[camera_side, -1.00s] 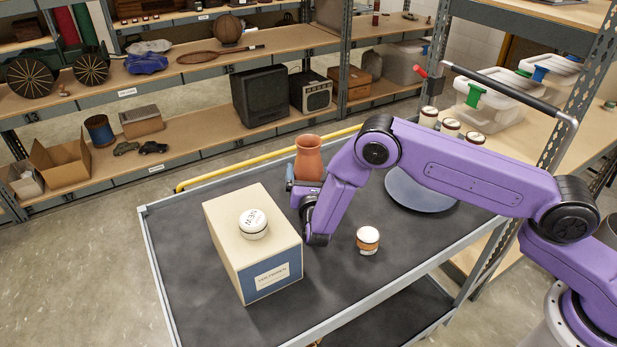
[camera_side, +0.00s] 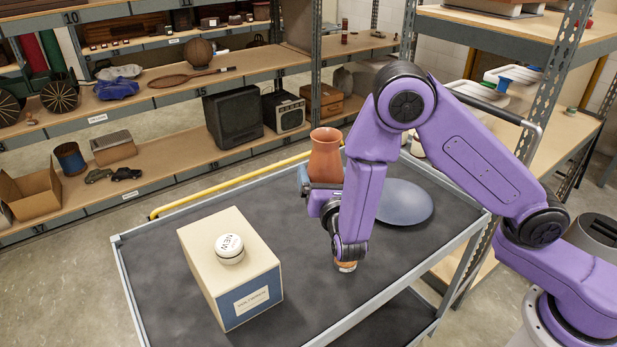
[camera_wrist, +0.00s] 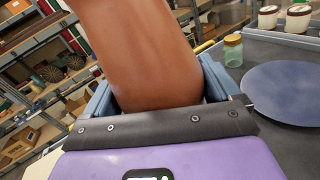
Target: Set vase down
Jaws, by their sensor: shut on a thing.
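The terracotta-coloured vase (camera_side: 326,155) is upright in the side view, above the dark cart top. My gripper (camera_side: 308,182) is shut on it low down. In the wrist view the vase (camera_wrist: 145,50) fills the middle, looks tilted there, and sits between the two blue-grey jaws (camera_wrist: 160,95). The vase's base is hidden behind my gripper and wrist, so I cannot tell whether it touches the cart.
On the cart (camera_side: 270,192) stand a cream box (camera_side: 200,248) with a white-lidded jar (camera_side: 229,248), a blue-grey disc (camera_side: 405,203) and a partly hidden jar (camera_side: 345,266). The wrist view shows a yellow-lidded glass jar (camera_wrist: 233,52). Bare cart top lies between box and gripper.

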